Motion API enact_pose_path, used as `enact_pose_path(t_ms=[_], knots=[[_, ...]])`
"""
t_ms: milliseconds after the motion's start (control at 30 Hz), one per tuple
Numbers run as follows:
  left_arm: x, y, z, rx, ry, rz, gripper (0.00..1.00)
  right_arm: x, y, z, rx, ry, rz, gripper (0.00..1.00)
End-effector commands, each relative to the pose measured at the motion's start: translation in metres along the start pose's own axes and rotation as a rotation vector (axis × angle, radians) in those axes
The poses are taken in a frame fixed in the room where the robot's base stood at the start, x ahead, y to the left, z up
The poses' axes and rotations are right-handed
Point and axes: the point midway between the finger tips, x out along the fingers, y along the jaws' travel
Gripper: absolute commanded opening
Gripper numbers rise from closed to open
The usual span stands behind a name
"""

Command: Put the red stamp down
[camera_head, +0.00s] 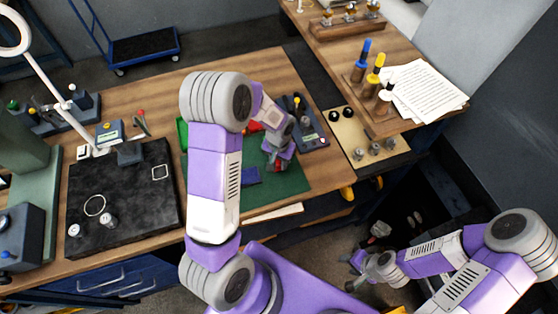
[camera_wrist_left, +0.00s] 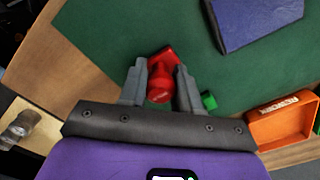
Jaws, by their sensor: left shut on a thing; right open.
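A red stamp (camera_wrist_left: 161,82) sits between the two grey fingers of my left gripper (camera_wrist_left: 161,88) in the left wrist view. The fingers are shut on it. Its red base shows beyond the fingertips against the green mat (camera_wrist_left: 120,35). I cannot tell whether the base touches the mat. My right gripper (camera_head: 356,271) is open and empty, low at the right, off the table.
A dark blue pad (camera_wrist_left: 255,20) lies on the mat. An orange labelled tray (camera_wrist_left: 282,122) and a small green object (camera_wrist_left: 208,100) are near the gripper. A dark device (camera_head: 309,136) stands right of the mat. The mat's front right part is clear.

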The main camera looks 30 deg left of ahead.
Motion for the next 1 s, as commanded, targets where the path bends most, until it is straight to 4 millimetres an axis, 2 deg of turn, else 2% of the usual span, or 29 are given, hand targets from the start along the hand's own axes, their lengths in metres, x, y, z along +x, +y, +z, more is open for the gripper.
enact_pose_path(t_ms=[67, 100, 233, 500, 633, 767, 1000], knots=[[0.004, 0.000, 0.000, 0.000, 0.000, 0.000, 0.13, 0.004, 0.001, 0.000, 0.000, 0.000, 0.000, 0.46], [0.003, 0.000, 0.000, 0.000, 0.000, 0.000, 0.37, 0.003, 0.001, 0.000, 0.000, 0.000, 0.000, 0.46], [0.003, 0.000, 0.000, 0.000, 0.000, 0.000, 0.57, 0.002, 0.001, 0.000, 0.000, 0.000, 0.000, 0.46], [0.002, 0.000, 0.000, 0.000, -0.001, 0.000, 0.58, 0.002, 0.001, 0.000, 0.000, 0.000, 0.000, 0.46], [-0.006, 0.000, -0.001, -0.001, 0.002, 0.000, 0.58, -0.002, -0.001, 0.000, 0.000, 0.000, 0.000, 0.46], [-0.029, 0.000, -0.001, -0.001, 0.005, 0.000, 0.58, -0.002, -0.001, 0.000, 0.000, 0.000, 0.000, 0.46], [-0.083, 0.000, -0.001, 0.000, 0.006, 0.000, 0.58, -0.005, -0.002, 0.000, 0.000, 0.000, 0.000, 0.46]])
